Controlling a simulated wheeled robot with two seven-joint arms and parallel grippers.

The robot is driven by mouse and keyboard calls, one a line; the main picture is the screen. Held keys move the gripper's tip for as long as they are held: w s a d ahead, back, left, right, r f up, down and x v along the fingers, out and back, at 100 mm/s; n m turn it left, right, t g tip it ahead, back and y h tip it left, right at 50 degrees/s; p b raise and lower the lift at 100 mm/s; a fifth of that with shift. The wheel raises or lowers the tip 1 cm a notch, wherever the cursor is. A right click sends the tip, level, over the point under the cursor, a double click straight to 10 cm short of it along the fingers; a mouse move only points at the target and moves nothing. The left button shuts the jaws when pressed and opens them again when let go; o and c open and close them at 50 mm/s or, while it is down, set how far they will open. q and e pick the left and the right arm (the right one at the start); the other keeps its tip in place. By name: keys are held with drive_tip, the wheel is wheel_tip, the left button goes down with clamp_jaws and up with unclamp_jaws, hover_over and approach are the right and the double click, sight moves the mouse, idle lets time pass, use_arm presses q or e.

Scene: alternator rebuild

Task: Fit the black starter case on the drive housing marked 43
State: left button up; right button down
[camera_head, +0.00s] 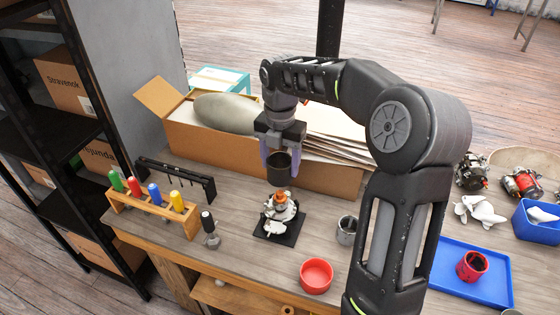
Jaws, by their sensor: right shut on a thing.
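My right gripper (282,156) is shut on the black starter case (279,169), a dark open cylinder held upright. It hangs above and apart from a silvery drive housing with an orange-brown part on top (281,208), which sits on a black base plate (278,234) on the bench. No number can be read on the housing. My left gripper is not in view.
A cardboard box (224,154) stands behind. A screwdriver rack (148,209) and black-handled tool (210,229) are left.

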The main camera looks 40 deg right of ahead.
sight(280, 192)
drive_tip(key=shift+f+b, duration=0.5)
drive_tip(key=shift+f, duration=0.35)
drive_tip(key=shift+f, duration=0.1)
drive_tip(key=shift+f+b, duration=0.5)
drive_tip(key=shift+f, duration=0.25)
drive_tip(key=shift+f+b, duration=0.65)
drive_tip(key=shift+f, duration=0.45)
drive_tip(key=shift+f, duration=0.2)
drive_tip(key=shift+f+b, duration=0.7)
drive_tip(key=shift+f, duration=0.2)
drive_tip(key=shift+f, duration=0.2)
